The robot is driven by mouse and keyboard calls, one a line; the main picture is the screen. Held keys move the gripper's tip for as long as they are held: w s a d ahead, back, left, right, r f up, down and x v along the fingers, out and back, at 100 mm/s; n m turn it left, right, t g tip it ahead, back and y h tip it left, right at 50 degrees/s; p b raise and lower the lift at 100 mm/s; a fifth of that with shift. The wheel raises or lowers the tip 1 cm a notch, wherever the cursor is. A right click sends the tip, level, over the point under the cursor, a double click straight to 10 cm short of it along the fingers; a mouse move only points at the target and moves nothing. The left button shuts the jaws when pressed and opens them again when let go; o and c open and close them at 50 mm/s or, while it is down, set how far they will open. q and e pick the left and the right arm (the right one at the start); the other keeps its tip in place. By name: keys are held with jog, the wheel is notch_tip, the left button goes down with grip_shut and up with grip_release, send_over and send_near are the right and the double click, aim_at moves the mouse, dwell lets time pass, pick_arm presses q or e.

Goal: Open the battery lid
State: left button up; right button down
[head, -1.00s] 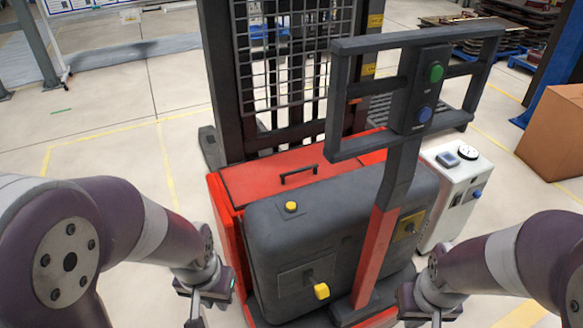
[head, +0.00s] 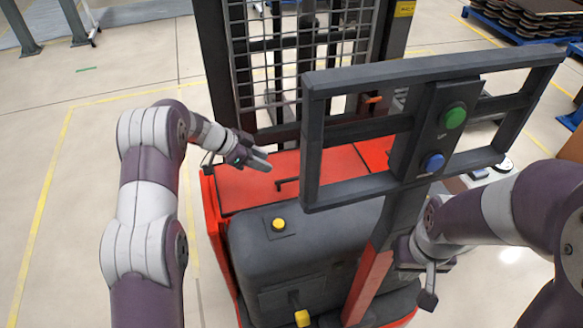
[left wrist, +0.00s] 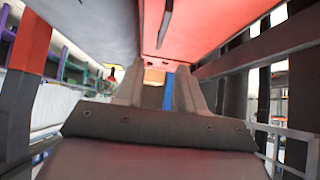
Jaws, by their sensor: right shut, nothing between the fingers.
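The battery lid (head: 240,188) is the flat red panel on top of the truck body, behind the dark grey cover, and it lies flat. Its black bar handle (head: 287,183) stands near its front edge. My left gripper (head: 264,160) is above the lid, behind and left of the handle, fingers pointing right and apart from it. In the left wrist view the two fingers (left wrist: 158,90) stand apart with nothing between them. The red lid (left wrist: 225,18) and a dark bar, likely the handle (left wrist: 166,18), show there. My right gripper (head: 428,292) is shut and empty, right of the red-and-grey post.
The grey control frame (head: 335,80) with green and blue buttons rises on the right. The mast with its mesh guard (head: 290,45) stands behind the lid. Yellow knobs (head: 279,224) sit on the grey cover (head: 330,245). Floor at the left is clear.

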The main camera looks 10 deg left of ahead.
aim_at(297, 177)
pick_arm(q)
jog(key=p+x, duration=0.1)
jog(key=x, duration=1)
jog(key=shift+w+d+f, duration=0.1)
jog(key=shift+d+f, duration=0.05)
jog(key=shift+d, duration=0.05)
jog(key=shift+w+d+f, duration=0.25)
jog(key=shift+d+f, duration=0.05)
jog(key=shift+f, duration=0.1)
grip_shut()
